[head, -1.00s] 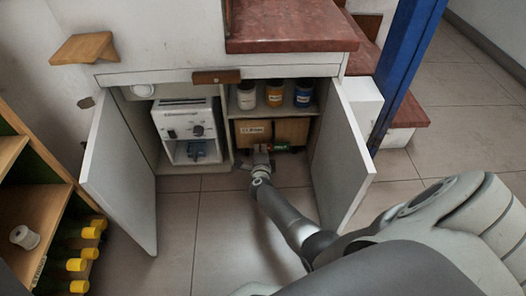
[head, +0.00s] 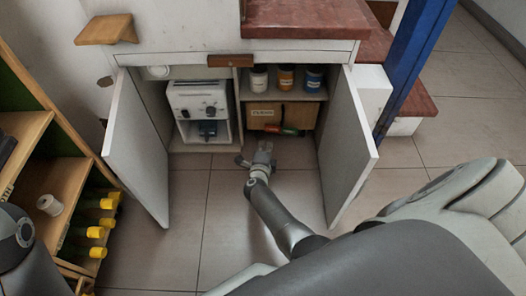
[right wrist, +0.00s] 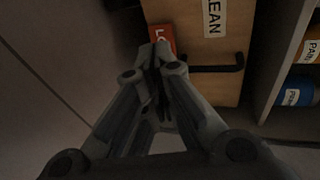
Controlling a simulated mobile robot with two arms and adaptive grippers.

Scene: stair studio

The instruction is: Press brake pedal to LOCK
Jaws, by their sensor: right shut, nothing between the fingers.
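The brake pedal (head: 290,131) is a small bar, red at one end and green at the other, low at the front of a wooden box (head: 295,116) in the open cabinet. In the right wrist view its red end (right wrist: 161,36) bears white letters, partly hidden by my fingertips. My right gripper (head: 264,146) is shut and empty, just in front of the pedal near the floor. In the right wrist view the closed fingertips (right wrist: 155,48) overlap the red end's lower edge; I cannot tell whether they touch. My left gripper is out of view.
Open cabinet doors stand left (head: 136,150) and right (head: 344,145) of my right arm. A white machine (head: 198,97) fills the left compartment. Several jars (head: 286,78) stand above the box. A black bar (right wrist: 218,68) sticks out beside the pedal.

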